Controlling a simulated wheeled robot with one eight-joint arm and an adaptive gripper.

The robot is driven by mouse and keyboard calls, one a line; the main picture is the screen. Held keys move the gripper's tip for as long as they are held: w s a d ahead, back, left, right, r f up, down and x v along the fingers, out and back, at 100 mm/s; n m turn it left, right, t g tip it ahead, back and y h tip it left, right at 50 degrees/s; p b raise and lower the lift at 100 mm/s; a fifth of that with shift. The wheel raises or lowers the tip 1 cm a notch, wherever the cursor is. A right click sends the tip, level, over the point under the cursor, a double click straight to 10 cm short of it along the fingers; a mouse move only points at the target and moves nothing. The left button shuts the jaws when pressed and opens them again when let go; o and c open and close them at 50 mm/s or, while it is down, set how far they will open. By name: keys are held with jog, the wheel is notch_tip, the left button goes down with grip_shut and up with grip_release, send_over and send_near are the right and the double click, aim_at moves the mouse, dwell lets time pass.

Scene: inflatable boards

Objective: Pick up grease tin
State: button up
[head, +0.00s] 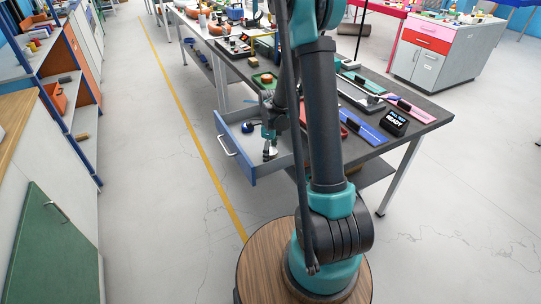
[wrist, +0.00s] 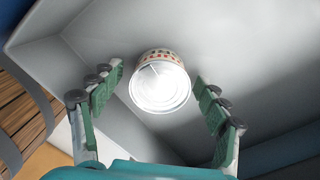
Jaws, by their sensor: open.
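My gripper (wrist: 158,92) is open, with green finger pads spread to the left and right of the tin. Gaps show between both pads and the tin. In the head view my gripper (head: 269,138) is lowered over the drawer, and a small pale shape under it is too small to name surely.
The dark workbench (head: 425,112) above the drawer carries blue and pink boards, a black "READY" display (head: 394,122) and tools. A shelf rack (head: 72,90) stands left; the floor between is clear.

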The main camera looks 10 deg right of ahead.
jog(key=c, duration=1.3)
jog(key=shift+r, duration=0.15)
